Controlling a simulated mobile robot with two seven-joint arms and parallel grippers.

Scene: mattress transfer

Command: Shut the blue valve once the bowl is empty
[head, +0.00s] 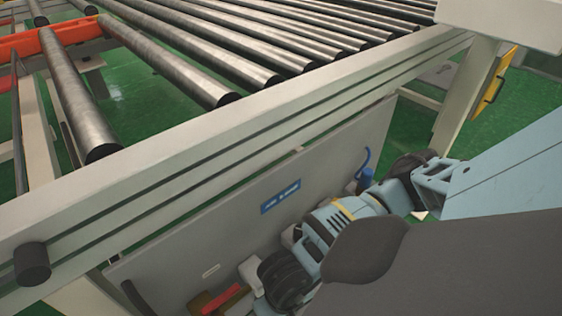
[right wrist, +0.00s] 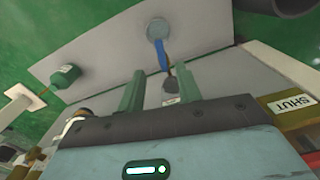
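The blue valve shows in the right wrist view as a blue lever (right wrist: 161,54) on a round grey fitting on the panel. A small dark grey bowl (right wrist: 170,92) with a pale tag hangs beside it; I cannot see inside it. My right gripper (right wrist: 158,76) is open, its two green fingers apart, pointing at the panel. The lever's end lies in line with the gap, and nothing is clearly gripped. In the head view a blue part (head: 366,179) sits at the panel's right, near my right arm, which hides the lower panel. My left gripper is out of view.
The grey panel (head: 345,150) with a blue label (head: 281,197) stands under a roller conveyor (head: 180,70). A red handle (head: 222,300) is low on the panel. In the wrist view are a green canister (right wrist: 65,77) and a SHUT sign (right wrist: 290,104).

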